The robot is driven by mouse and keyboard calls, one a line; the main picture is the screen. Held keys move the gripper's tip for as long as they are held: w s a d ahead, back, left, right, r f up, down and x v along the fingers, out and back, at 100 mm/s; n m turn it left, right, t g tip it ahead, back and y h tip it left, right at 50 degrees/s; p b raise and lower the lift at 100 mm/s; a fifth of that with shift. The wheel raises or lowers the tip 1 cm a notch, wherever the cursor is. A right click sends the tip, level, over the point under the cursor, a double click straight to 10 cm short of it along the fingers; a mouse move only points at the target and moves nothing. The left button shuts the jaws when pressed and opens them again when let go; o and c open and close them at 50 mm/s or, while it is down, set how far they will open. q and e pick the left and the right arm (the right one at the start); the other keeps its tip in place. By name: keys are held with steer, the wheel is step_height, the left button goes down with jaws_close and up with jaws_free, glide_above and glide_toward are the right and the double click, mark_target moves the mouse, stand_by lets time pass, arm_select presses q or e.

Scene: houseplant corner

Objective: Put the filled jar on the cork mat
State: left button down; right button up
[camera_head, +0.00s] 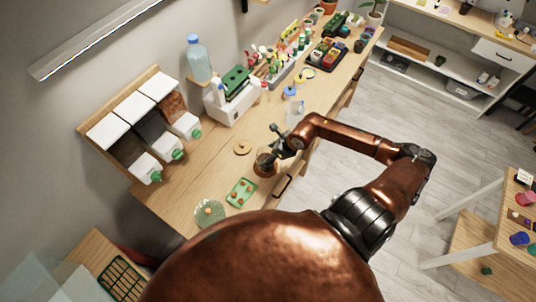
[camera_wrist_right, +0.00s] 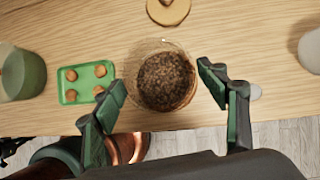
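The filled jar (camera_head: 264,168) is clear glass with dark brown, crumbly filling and stands near the front edge of the long wooden bench. In the right wrist view the jar (camera_wrist_right: 166,82) is seen from above, its round rim showing. A round tan disc, apparently the cork mat (camera_head: 242,147), lies flat on the bench behind the jar; it also shows at the top edge of the right wrist view (camera_wrist_right: 168,10). My right gripper (camera_wrist_right: 162,82) is open, its fingers apart on either side of the jar; contact is not visible. My left gripper is out of view.
A green tray (camera_head: 241,192) with several small brown pieces lies left of the jar, and a round green container (camera_head: 209,213) stands beyond it. A white bottle (camera_head: 295,112) stands to the right. White-fronted dispensers (camera_head: 146,168) line the wall. Bare wood surrounds the disc.

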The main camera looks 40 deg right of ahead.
steer(key=shift+o, duration=0.8)
steer(key=shift+r, duration=0.1)
steer(key=v, duration=1.2)
steer(key=shift+b, duration=0.4)
steer(key=shift+w, duration=0.1)
